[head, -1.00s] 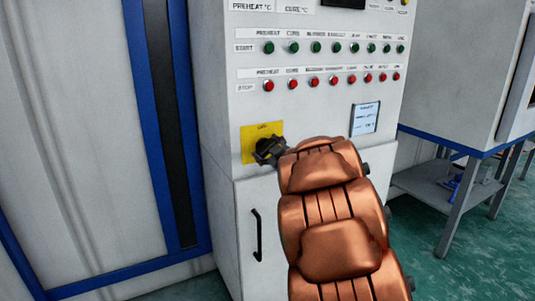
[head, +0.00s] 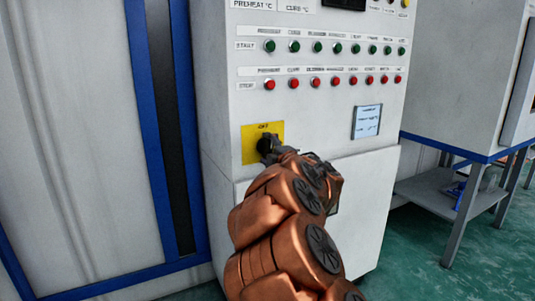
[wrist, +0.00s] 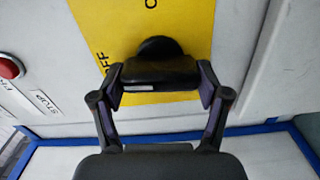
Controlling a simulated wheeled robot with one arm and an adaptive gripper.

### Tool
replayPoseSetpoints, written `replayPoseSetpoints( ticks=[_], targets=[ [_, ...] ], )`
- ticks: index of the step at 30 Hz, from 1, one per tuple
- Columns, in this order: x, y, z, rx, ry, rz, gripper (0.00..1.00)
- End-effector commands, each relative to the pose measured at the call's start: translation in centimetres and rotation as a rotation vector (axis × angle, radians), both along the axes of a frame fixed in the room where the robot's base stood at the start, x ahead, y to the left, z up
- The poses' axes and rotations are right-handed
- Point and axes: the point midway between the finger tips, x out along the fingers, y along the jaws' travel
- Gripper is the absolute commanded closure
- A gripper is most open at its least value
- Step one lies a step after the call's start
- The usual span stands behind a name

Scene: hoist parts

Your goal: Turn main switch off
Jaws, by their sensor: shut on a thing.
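The main switch is a black rotary handle (wrist: 155,72) on a yellow plate (head: 249,151) at the lower left of the white control cabinet's front. In the head view, the handle is mostly hidden by my gripper (head: 271,149). In the wrist view, my gripper (wrist: 160,84) has one finger on each side of the handle and is shut on it. A small white mark shows on the handle's near edge. "OFF" is printed sideways on the plate left of the handle, and another label is cut off at the top.
The white control cabinet (head: 350,190) carries rows of green start buttons (head: 317,47) and red stop buttons (head: 316,82) above the switch. A small display panel (head: 366,121) is right of the plate. A blue-framed machine stands left and a metal table (head: 440,190) right.

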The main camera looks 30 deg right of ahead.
Motion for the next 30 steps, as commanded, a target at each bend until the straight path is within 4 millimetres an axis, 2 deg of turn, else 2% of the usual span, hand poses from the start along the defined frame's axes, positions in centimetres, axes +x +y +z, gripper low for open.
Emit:
replayPoseSetpoints(
  ticks=[9,24,25,30],
  targets=[
    [0.03,0.15,-0.04,-0.101,0.007,0.003,0.6],
    [0.03,0.14,-0.02,-0.116,0.01,0.003,0.6],
    [0.03,0.13,-0.02,-0.116,0.01,0.003,0.22],
    [0.01,0.06,-0.03,-0.114,0.01,0.001,0.04]
  ],
)
